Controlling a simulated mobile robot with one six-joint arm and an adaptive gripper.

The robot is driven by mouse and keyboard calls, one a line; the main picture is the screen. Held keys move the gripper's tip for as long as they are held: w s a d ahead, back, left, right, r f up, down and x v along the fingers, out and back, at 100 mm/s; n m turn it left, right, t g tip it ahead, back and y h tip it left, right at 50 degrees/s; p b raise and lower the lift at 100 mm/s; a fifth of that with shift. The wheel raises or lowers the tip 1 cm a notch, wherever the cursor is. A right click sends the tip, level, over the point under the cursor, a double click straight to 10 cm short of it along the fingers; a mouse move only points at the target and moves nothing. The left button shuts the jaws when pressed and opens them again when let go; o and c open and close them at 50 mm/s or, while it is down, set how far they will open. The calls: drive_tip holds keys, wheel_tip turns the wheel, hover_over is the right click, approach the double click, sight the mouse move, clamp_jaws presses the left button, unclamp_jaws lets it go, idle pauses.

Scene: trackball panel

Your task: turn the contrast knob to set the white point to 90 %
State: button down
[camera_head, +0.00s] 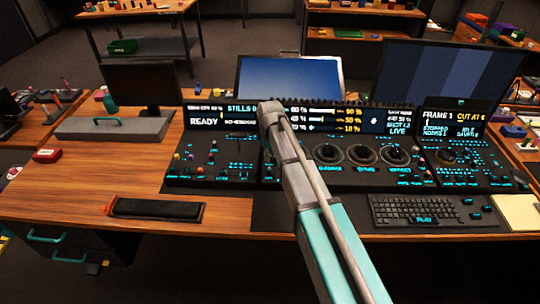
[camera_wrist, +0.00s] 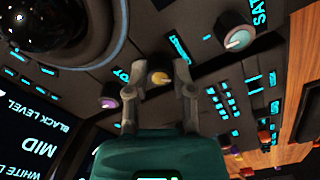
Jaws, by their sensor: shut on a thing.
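In the wrist view, a dark knob with a yellow cap (camera_wrist: 158,77) stands between the fingertips of my gripper (camera_wrist: 158,71), which is shut on its sides. Its label is partly covered, so I cannot read it fully. In the head view my arm hides the gripper and this knob. The display strip (camera_head: 352,120) shows rows of bars and percent values. My arm covers part of it, and I cannot tell for sure which value is the white point. In the wrist view part of the display (camera_wrist: 35,125) shows, with the words "MID" and "BLACK LEVEL".
In the wrist view a purple-capped knob (camera_wrist: 108,98) sits close left of my gripper and a pale teal-capped knob (camera_wrist: 236,38) sits up right. A dark trackball (camera_wrist: 45,22) is at upper left. A keyboard (camera_head: 423,211) lies in front of the panel.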

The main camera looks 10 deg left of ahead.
drive_tip(key=shift+c, duration=2.4)
unclamp_jaws()
drive_tip(key=shift+m, duration=0.6)
